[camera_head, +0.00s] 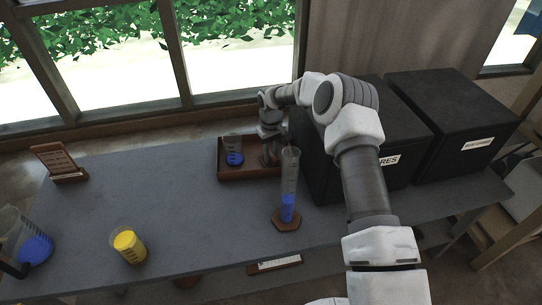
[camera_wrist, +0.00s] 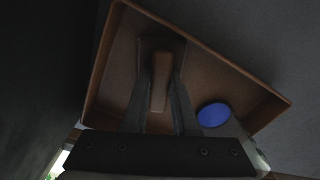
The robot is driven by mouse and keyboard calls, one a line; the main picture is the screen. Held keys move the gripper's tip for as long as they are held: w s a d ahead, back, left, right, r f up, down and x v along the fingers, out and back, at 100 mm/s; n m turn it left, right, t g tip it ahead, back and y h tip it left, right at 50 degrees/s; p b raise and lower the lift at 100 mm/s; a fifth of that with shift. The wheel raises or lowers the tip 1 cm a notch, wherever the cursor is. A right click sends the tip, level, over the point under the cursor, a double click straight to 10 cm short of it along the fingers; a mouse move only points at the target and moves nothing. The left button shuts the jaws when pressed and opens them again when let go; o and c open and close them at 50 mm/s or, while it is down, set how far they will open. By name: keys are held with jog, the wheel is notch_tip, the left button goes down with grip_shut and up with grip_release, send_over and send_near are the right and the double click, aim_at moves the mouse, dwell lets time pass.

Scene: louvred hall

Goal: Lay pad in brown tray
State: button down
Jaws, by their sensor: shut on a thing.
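The brown tray (camera_head: 232,173) stands at the back of the grey table, beside the black boxes; it also fills much of the wrist view (camera_wrist: 222,76). My gripper (camera_head: 269,157) is down at the tray's right part. In the wrist view my gripper (camera_wrist: 161,82) is shut on the brown upright grip of the pad (camera_wrist: 159,85). The pad's dark base shows beyond the fingertips, within the tray's walls. I cannot tell whether it touches the tray floor. In the head view the pad is hidden or too small to make out.
A beaker of blue liquid (camera_head: 234,151) stands in the tray, close to my fingers. A tall cylinder (camera_head: 289,185) stands in front of the tray. Black boxes (camera_head: 398,145) flank the right. A yellow beaker (camera_head: 129,246) and blue jug (camera_head: 30,243) stand left. The table's middle is clear.

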jog(key=shift+f, duration=0.1)
jog(key=c, duration=0.7)
grip_release()
